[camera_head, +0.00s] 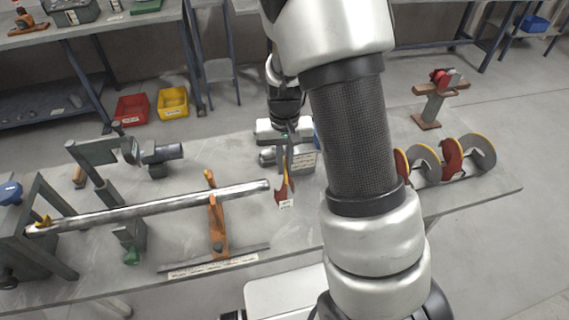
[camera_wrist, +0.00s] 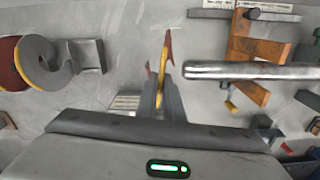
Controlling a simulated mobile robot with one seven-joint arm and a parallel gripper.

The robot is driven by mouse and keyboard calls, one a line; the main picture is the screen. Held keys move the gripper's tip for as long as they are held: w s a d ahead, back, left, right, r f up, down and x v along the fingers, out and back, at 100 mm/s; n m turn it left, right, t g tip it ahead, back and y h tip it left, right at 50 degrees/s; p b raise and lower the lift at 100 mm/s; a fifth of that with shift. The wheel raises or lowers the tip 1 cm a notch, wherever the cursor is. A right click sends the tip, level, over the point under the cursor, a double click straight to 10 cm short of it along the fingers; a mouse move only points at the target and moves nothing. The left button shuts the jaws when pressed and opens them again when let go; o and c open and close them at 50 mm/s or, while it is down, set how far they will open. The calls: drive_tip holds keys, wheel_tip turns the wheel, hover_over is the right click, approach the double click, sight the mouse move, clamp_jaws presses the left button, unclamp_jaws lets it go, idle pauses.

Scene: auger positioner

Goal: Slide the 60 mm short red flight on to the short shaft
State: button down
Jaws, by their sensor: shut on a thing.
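A red flight with a yellow edge (camera_head: 284,190) hangs from my gripper (camera_head: 286,157), with a small white tag at its lower end. In the wrist view the flight (camera_wrist: 169,46) is seen nearly edge-on between the shut fingers of my gripper (camera_wrist: 160,92). A bright steel shaft (camera_head: 150,206) lies roughly level across an orange support and a grey frame. Its free end points at the flight. In the wrist view the shaft's end (camera_wrist: 190,70) is just right of the flight, with a small gap seen between them. The flight's bore is not visible.
The orange support (camera_head: 216,222) stands under the shaft near its free end. A grey clamp post (camera_head: 97,160) rises behind the shaft. More red and grey flights (camera_head: 480,152) stand at the table's right. Red (camera_head: 131,108) and yellow (camera_head: 173,101) bins lie behind the table.

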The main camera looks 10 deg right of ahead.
drive_tip(key=shift+a+p, duration=1.2)
drive_tip(key=shift+a, duration=6.9)
drive_tip(key=c, duration=1.8)
unclamp_jaws()
